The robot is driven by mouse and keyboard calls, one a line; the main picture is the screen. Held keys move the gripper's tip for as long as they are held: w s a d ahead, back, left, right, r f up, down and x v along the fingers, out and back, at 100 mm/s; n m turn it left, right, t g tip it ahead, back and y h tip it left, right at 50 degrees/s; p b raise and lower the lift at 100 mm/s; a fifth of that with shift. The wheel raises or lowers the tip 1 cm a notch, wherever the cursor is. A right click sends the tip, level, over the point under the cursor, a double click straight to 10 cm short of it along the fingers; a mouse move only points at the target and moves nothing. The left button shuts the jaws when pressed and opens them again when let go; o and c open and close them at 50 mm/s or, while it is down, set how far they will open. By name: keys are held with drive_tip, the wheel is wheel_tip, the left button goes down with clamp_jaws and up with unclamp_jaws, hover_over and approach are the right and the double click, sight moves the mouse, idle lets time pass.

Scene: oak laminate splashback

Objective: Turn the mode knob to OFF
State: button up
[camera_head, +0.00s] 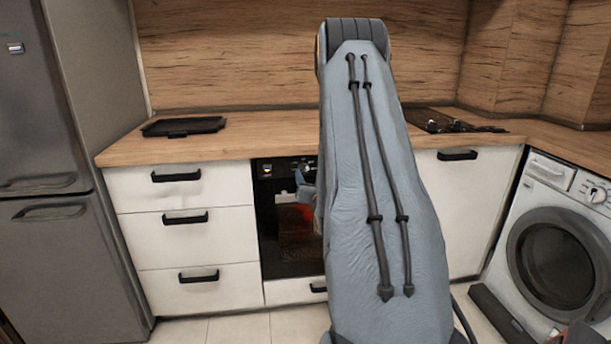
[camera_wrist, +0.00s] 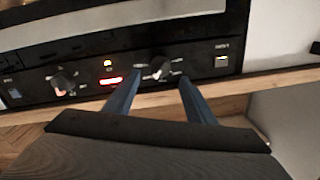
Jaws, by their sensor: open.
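The oven's black control panel (camera_wrist: 125,65) crosses the wrist view, with two knobs. The right knob (camera_wrist: 158,67) lies between the fingertips of my gripper (camera_wrist: 160,79); it is dark with a pale face. The left knob (camera_wrist: 62,83) is similar and clear of the fingers. I cannot read which one is the mode knob or where OFF is. My gripper is open, with a finger on each side of the right knob; contact cannot be told. In the head view the oven (camera_head: 270,210) is partly hidden behind my arm, and the knobs are mostly hidden.
A red display (camera_wrist: 111,80) and a small orange light glow between the knobs. A wooden worktop (camera_head: 240,145) runs above the oven, with a black tray (camera_head: 184,126) on it. White drawers (camera_head: 185,235) stand left of the oven, a washing machine (camera_head: 560,250) at the far right.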

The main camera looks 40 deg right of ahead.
sight(305, 171)
drive_tip(key=shift+x, duration=2.7)
drive_tip(key=c, duration=1)
drive_tip(key=shift+c, duration=0.2)
